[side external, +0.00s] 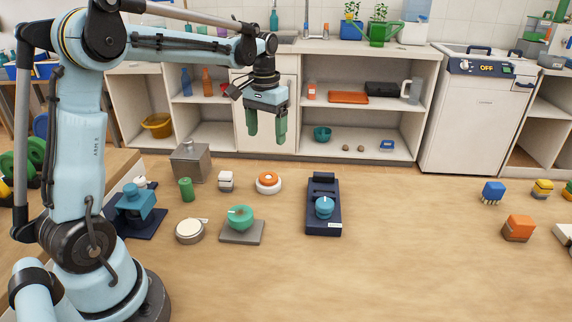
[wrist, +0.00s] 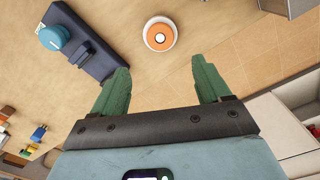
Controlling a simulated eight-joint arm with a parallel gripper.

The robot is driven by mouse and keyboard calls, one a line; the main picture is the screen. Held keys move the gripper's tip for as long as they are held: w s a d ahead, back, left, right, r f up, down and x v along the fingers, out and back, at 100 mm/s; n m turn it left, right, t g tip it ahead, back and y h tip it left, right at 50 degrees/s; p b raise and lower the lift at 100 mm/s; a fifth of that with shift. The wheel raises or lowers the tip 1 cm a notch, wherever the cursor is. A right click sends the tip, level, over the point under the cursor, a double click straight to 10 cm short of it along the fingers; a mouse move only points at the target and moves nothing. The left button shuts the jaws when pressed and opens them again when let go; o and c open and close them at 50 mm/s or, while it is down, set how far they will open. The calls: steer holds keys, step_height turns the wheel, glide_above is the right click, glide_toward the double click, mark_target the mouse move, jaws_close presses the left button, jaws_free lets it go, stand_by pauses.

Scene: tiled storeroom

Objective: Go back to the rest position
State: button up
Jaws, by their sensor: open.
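My gripper (side external: 267,124) hangs from the raised arm with its two green fingers pointing down. It is open and empty, high above the back part of the wooden work surface. In the side external view it shows in front of the white cabinets. In the wrist view my gripper (wrist: 155,85) shows its fingers well apart with nothing between them. Beyond the fingertips is a white and orange round object (wrist: 159,36), apart from them.
A dark blue device with a light blue knob (side external: 323,208), a teal round object on a grey plate (side external: 240,217), a white round tin (side external: 190,231), a green cylinder (side external: 186,190) and a grey metal box (side external: 191,162) stand below. The front middle surface (side external: 400,260) is clear.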

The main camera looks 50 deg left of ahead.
steer(key=s+d+m+t, duration=0.3)
steer(key=s+d+t, duration=0.4)
steer(key=s+d, duration=0.6)
steer(key=shift+d+f+m, duration=0.3)
steer(key=shift+d+f, duration=0.1)
steer(key=shift+d, duration=0.3)
